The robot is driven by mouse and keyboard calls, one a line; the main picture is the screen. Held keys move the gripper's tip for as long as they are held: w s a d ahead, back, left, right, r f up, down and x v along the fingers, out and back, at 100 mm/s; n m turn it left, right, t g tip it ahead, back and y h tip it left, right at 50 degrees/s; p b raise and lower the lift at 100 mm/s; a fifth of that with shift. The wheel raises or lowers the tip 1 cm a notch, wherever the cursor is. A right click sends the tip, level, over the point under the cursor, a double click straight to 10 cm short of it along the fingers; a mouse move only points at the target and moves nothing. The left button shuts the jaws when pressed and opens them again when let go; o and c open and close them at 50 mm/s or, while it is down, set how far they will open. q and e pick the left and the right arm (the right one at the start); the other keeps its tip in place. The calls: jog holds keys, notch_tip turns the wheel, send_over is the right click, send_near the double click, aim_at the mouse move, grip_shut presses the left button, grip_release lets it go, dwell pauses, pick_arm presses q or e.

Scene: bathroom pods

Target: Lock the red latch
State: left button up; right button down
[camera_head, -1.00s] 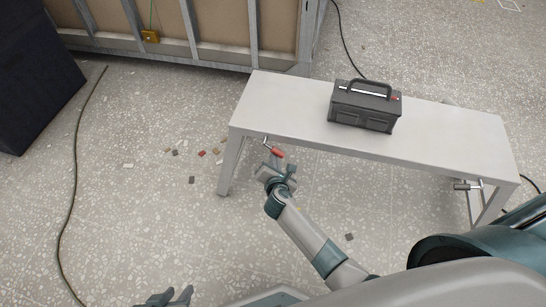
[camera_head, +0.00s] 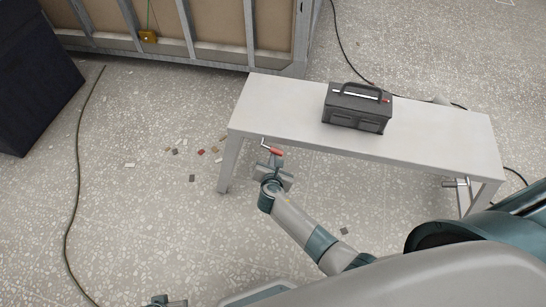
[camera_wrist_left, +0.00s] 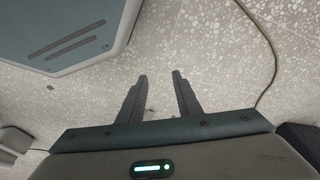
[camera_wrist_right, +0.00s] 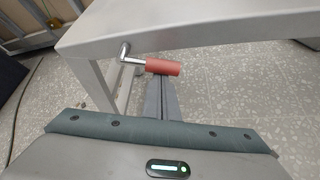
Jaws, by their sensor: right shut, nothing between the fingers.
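The red latch (camera_head: 276,151) is on the front left of the white table, a metal crank with a red grip. In the right wrist view the red grip (camera_wrist_right: 163,67) points to the right from its metal shank, just beyond my fingertips. My right gripper (camera_head: 271,162) is just below the red grip in the head view. Its fingers (camera_wrist_right: 160,82) are shut together and empty; whether they touch the grip I cannot tell. My left gripper (camera_wrist_left: 159,77) is open and empty over the floor, and shows at the bottom edge of the head view (camera_head: 165,300).
The white table (camera_head: 440,130) carries a dark toolbox (camera_head: 357,110). A second metal latch (camera_head: 456,183) is at its right end. Small chips (camera_head: 201,151) and a cable (camera_head: 76,180) lie on the floor left of the table. A dark box stands far left.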

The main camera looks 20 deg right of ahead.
pick_arm(q)
jog(key=shift+f, duration=0.7)
pick_arm(e)
jog(key=shift+r, duration=0.1)
